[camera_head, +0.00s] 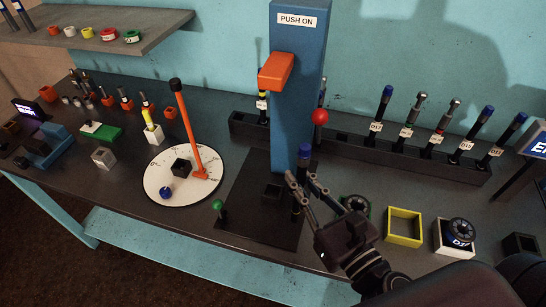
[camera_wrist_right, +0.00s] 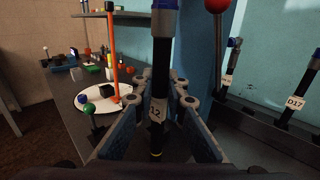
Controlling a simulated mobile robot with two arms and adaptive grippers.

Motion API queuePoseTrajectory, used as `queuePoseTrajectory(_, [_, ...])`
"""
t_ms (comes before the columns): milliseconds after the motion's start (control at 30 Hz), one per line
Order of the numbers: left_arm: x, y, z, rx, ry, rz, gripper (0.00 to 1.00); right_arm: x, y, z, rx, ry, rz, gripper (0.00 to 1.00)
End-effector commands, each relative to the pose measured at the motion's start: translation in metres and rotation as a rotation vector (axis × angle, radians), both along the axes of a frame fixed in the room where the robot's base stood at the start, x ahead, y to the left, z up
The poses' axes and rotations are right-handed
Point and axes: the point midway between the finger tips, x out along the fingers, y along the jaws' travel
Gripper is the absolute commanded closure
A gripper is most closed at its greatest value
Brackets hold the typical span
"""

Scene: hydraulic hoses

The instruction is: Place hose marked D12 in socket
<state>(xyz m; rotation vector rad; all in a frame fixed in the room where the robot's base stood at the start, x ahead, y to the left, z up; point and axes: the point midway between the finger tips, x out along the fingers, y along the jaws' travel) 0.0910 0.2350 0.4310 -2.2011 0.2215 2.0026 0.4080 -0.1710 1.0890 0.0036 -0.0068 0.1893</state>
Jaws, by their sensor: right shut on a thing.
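A dark hose with a blue top end (camera_head: 305,151) stands roughly upright between the fingers of my right gripper (camera_head: 299,187). The hose is over the black base plate (camera_head: 250,225) of the blue "PUSH ON" press (camera_head: 297,90). A small black square socket (camera_head: 272,191) is on that plate, just left of the hose. I cannot tell whether the hose's lower end touches the plate. My left gripper is not in view.
A long black rack (camera_head: 350,147) behind holds several tagged hoses. A red ball lever (camera_head: 320,117) and a green knob (camera_head: 217,204) flank the press. A white round dial (camera_head: 160,190) stands left. A yellow square frame (camera_head: 403,227) and white box (camera_head: 455,240) lie right.

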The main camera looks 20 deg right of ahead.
Motion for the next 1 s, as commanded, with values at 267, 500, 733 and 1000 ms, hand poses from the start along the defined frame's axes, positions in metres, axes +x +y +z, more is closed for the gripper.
queuePoseTrajectory(267, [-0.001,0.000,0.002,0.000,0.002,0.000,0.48,0.041,0.008,0.003,-0.007,0.002,0.002,1.00])
queuePoseTrajectory(500, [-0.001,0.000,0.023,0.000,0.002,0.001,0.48,0.088,0.017,0.004,-0.005,0.002,0.001,1.00])
queuePoseTrajectory(733, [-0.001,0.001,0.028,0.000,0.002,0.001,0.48,0.110,0.022,-0.001,-0.005,0.005,0.002,1.00])
queuePoseTrajectory(1000, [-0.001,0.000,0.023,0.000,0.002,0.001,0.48,0.110,0.021,-0.033,-0.002,0.009,0.000,1.00])
